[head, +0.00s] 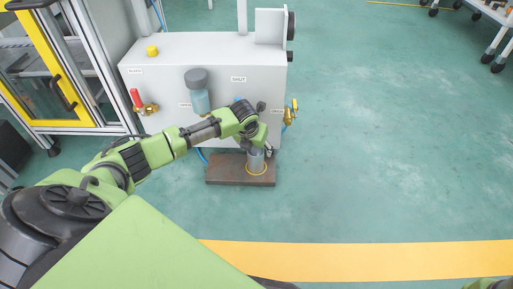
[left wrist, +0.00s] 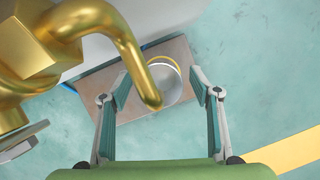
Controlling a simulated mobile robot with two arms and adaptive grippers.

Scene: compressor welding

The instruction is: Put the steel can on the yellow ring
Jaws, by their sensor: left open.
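The steel can (head: 256,160) stands upright on the brown board (head: 222,174), with the yellow ring (head: 256,174) showing round its foot. In the left wrist view the can (left wrist: 172,86) is seen from above, with an arc of the yellow ring (left wrist: 164,58) beyond its rim. My left gripper (head: 265,149) is at the can. In the left wrist view its fingers (left wrist: 161,90) are open, one on each side of the can, with gaps showing. A brass pipe hides part of the can there. My right gripper is not in view.
A white machine cabinet (head: 215,65) stands just behind the board. A brass valve (head: 290,112) sticks out at its right; brass pipework (left wrist: 90,30) is close in the left wrist view. The green floor (head: 390,150) to the right is clear. A yellow stripe (head: 370,260) crosses the front.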

